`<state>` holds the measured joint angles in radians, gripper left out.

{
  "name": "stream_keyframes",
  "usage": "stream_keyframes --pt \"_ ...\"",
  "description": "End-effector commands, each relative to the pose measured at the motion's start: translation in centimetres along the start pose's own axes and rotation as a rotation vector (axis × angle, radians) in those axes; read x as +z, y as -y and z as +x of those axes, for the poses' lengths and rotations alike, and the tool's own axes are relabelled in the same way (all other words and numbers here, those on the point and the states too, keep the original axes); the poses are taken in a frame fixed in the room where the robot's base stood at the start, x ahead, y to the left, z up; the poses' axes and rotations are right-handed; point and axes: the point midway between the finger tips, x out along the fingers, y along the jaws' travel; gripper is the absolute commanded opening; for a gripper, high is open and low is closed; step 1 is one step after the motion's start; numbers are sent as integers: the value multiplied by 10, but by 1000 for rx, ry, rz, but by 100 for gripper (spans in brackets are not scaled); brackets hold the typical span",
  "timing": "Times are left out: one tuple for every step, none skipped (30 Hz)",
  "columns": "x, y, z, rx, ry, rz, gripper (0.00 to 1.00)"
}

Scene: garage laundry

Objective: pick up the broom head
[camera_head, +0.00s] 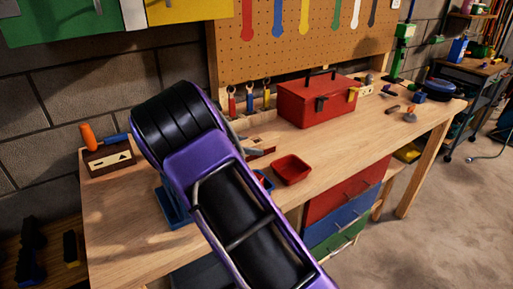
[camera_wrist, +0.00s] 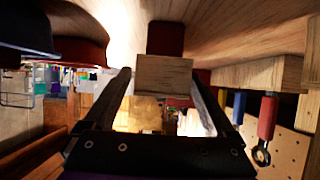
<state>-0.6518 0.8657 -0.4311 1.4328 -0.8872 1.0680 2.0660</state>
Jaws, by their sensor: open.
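The broom head is a small light wooden block with a dark red part. In the wrist view, which looks upside down, the broom head (camera_wrist: 165,76) sits with its red part against the bench top. My gripper (camera_wrist: 160,84) is open, with one finger on each side of the block's outline. I cannot tell whether the fingers touch it or how far it lies between them. In the head view the broom head (camera_head: 263,152) shows partly, just right of my purple arm, which hides most of my gripper.
On the workbench (camera_head: 130,225), a red tray (camera_head: 291,170) lies close to the broom head, and a red toolbox (camera_head: 316,101) stands behind to the right. Coloured-handled tools (camera_head: 249,102) hang at the pegboard (camera_head: 290,52). The front left bench top is clear.

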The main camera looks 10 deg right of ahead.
Motion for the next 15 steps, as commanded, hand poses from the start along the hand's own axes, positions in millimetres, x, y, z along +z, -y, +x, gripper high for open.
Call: stream_keyframes --pt "0 -1 10 3 0 0 90" --pt "0 -1 15 4 0 0 90" --pt "0 -1 21 4 0 0 90" --pt "0 0 25 2 0 0 90" --pt "0 0 27 1 0 0 90" --pt "0 0 31 1 0 0 90" --pt "0 0 32 1 0 0 90" --pt "0 0 34 0 0 1 90" --pt "0 0 35 0 0 1 90" --pt "0 0 35 0 0 1 90" --pt "0 0 35 0 0 0 90" --pt "0 0 35 -1 0 0 90" --pt "0 0 35 -1 0 0 90" --pt "0 0 35 -1 0 0 90" --pt "0 0 35 -1 0 0 90"
